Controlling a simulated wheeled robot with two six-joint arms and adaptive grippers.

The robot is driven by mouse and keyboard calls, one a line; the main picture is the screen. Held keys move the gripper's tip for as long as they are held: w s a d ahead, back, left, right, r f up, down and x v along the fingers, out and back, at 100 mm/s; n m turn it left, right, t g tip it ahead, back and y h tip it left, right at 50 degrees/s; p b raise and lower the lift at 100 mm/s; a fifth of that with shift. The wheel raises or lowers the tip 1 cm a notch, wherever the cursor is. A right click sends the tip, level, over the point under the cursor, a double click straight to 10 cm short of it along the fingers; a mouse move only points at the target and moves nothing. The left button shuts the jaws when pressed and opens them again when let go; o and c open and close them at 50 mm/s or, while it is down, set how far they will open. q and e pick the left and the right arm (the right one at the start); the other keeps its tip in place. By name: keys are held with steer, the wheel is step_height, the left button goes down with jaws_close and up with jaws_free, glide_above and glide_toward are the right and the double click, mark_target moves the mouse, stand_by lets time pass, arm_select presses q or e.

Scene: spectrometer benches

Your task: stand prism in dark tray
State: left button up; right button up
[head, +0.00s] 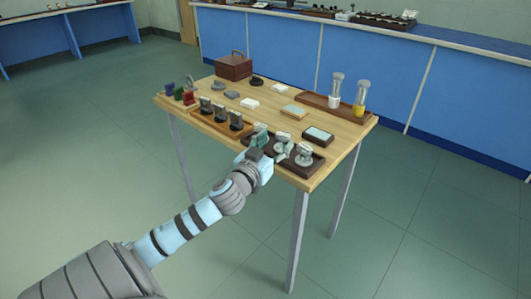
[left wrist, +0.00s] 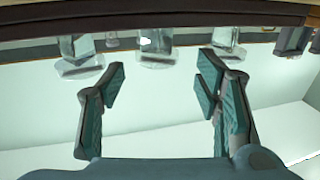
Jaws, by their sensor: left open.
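A dark tray (head: 318,171) sits at the near right edge of the wooden table. Several pale, glassy pieces on small bases stand in or at it, among them a middle one (head: 283,147) and a right one (head: 304,155). I cannot tell for sure which is the prism. My left gripper (head: 262,153) is at the tray's near left side and hides part of it. In the left wrist view the fingers (left wrist: 160,82) are spread with nothing between them. A clear piece (left wrist: 155,42) shows beyond the gap, apart from the fingers, with another (left wrist: 80,50) to its left.
A lighter wooden tray (head: 213,127) with several dark upright pieces is just left. Coloured pieces (head: 180,94), a brown box (head: 233,66), a framed block (head: 317,137) and a long tray (head: 312,98) with two cylinders share the table. Blue benches stand behind.

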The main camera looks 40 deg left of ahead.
arm_select(q)
steer(key=p+v, duration=0.1)
steer(key=v, duration=0.7)
steer(key=s+a+f+g+y, duration=0.1)
steer(key=a+f+g, duration=0.15)
steer(key=f, duration=0.65)
steer(key=s+a+f+g, duration=0.15)
steer(key=a+f, duration=0.25)
steer(key=f, duration=0.4)
steer(key=s+d+f+m+g+h, duration=0.1)
steer(key=s+f+g, duration=0.2)
steer(key=s+f, duration=0.55)
steer(key=s+d+f+g, duration=0.1)
steer(key=s+f+g, duration=0.3)
steer(key=f, duration=1)
steer(key=s+d+f+m+g+h, duration=0.1)
steer(key=s+d+f+g, duration=0.1)
steer(key=s+d+f, duration=0.5)
steer(key=s+d+f+m+g+h, duration=0.1)
steer(key=s+d+f+g+h, duration=0.1)
steer(key=s+d+f, duration=0.6)
steer(key=s+g, duration=0.1)
steer(key=s, duration=0.6)
steer(key=shift+f, duration=0.15)
